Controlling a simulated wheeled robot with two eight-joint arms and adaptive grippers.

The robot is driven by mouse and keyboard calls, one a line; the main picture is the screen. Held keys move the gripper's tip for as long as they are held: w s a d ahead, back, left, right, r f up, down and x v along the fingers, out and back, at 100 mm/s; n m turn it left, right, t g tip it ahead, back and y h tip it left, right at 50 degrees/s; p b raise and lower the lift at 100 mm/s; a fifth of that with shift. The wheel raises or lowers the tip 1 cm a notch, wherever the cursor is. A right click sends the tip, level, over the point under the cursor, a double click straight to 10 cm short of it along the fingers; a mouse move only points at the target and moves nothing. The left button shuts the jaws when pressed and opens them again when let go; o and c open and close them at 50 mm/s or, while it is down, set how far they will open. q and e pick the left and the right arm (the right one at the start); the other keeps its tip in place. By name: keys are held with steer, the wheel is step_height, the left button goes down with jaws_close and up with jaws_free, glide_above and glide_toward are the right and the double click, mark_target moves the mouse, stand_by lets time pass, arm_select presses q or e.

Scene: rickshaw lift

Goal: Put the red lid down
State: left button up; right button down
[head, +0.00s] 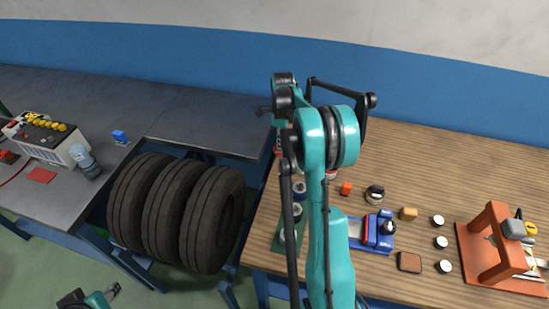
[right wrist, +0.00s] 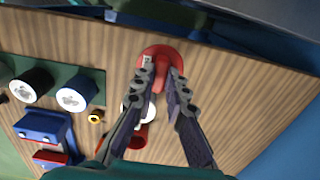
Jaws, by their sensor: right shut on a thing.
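The red lid (right wrist: 158,52) is round with a raised red grip in its middle, and shows at the top middle of the right wrist view. My right gripper (right wrist: 163,75) is shut on the raised part of the lid, with one finger on each side. The wooden table lies behind the lid; I cannot tell whether the lid touches it. In the head view my right arm hides the right gripper and the lid. What seems to be my left gripper (head: 100,298) is at the lower left edge of the head view, cut off and too small to judge.
The wooden table (head: 400,150) carries a green tray (right wrist: 52,72) with round containers, a blue clamp-like device (right wrist: 42,128), a red cylinder (right wrist: 138,136), several small blocks and discs, and a red-brown press (head: 493,240). Tyres (head: 160,210) stand left of it.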

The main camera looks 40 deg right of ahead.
step_height(320, 180, down, 3)
steer(key=shift+r, duration=0.15)
steer(key=shift+f+b, duration=0.85)
steer(key=shift+f, duration=1.15)
steer(key=c, duration=1.5)
jaws_free()
steer(key=shift+f, duration=0.1)
steer(key=shift+c, duration=0.2)
